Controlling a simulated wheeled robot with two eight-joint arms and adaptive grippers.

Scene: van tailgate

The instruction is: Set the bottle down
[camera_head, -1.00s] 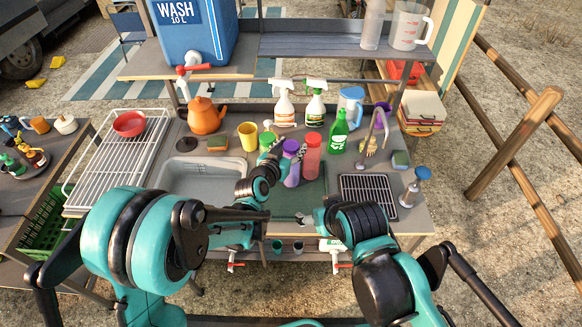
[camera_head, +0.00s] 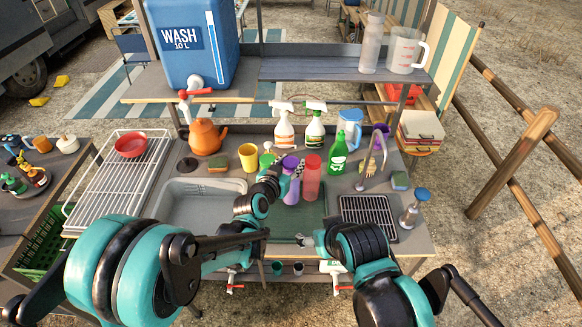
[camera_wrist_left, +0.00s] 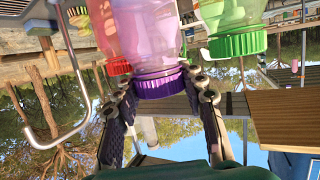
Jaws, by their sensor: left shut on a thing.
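The purple bottle (camera_head: 292,188) with its purple lid is at the middle of the counter, upright or nearly so. My left gripper (camera_wrist_left: 165,100) is shut on it, with fingers on both sides of the purple lid in the wrist view. In the head view the left gripper (camera_head: 283,172) partly covers the bottle. Whether the bottle's base touches the counter cannot be told. The red bottle (camera_head: 311,182) stands close on its right. The green-capped bottle (camera_wrist_left: 232,25) is close on the other side. My right gripper (camera_head: 304,240) is low at the counter's front; its jaws are too small to read.
A dark green mat (camera_head: 312,226) lies under the bottles. The sink basin (camera_head: 178,215) is left, the black drain grid (camera_head: 368,214) right. A yellow cup (camera_head: 248,156), spray bottles (camera_head: 284,130) and a green soap bottle (camera_head: 339,155) stand behind. The mat's front is mostly clear.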

